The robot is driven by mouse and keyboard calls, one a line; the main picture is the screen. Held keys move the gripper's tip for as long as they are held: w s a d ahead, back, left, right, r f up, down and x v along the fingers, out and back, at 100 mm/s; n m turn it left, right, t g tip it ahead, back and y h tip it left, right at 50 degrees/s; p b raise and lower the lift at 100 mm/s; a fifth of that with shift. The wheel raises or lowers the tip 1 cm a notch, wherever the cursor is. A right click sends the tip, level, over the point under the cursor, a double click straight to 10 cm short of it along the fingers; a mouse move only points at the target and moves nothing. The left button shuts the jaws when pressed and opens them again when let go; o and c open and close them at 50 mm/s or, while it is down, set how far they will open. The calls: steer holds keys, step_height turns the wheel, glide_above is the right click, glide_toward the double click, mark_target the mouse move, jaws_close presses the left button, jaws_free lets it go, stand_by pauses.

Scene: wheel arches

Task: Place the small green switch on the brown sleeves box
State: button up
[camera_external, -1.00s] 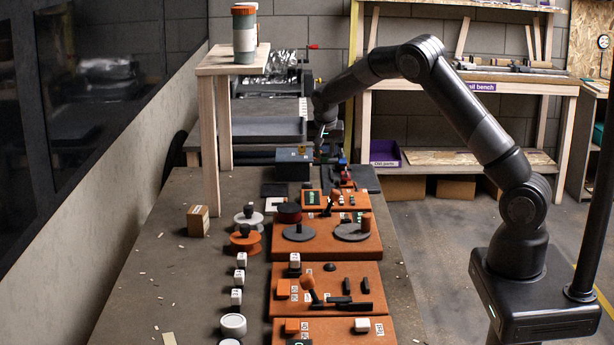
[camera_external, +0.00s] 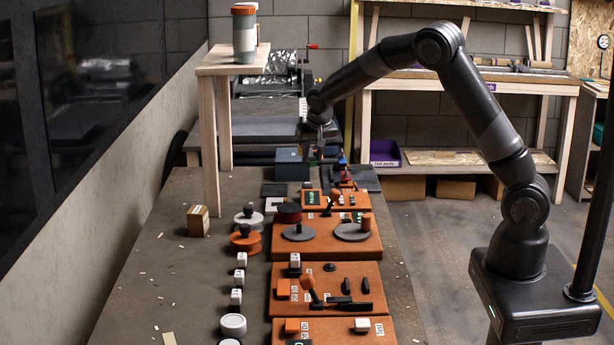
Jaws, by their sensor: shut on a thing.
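My gripper (camera_external: 320,146) is at the far end of the workbench, pointing down, just above and right of a dark blue-grey box. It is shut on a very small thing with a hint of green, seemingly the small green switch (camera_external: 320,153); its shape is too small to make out. A small brown box (camera_external: 198,220), seemingly the sleeves box, stands on the left side of the bench, nearer the camera and well apart from my gripper.
The dark blue-grey box (camera_external: 291,166) stands at the bench's far end. Orange panels (camera_external: 325,280) with levers and knobs line the right side. The left bench is mostly clear.

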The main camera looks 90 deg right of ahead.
steer(key=w+a+n+t+y, duration=0.1)
steer(key=w+a+n, duration=0.3)
steer(key=a, duration=0.9)
steer(key=w+a+n+t+y, duration=0.1)
steer(key=w+a+n, duration=0.25)
steer(key=a, duration=0.85)
steer(key=w+a+n+t+y, duration=0.1)
steer(key=w+a+n, duration=0.25)
steer(key=a, duration=0.95)
step_height(320, 180, up, 6)
steer(key=r+n+y, duration=0.1)
steer(key=n, duration=0.2)
glide_above(193, 210)
steer(key=s, duration=0.2)
step_height(193, 210, down, 10)
steer(key=shift+w+d+f, duration=0.1)
steer(key=shift+w, duration=0.05)
steer(key=shift+f, duration=0.1)
steer(key=o, duration=0.9)
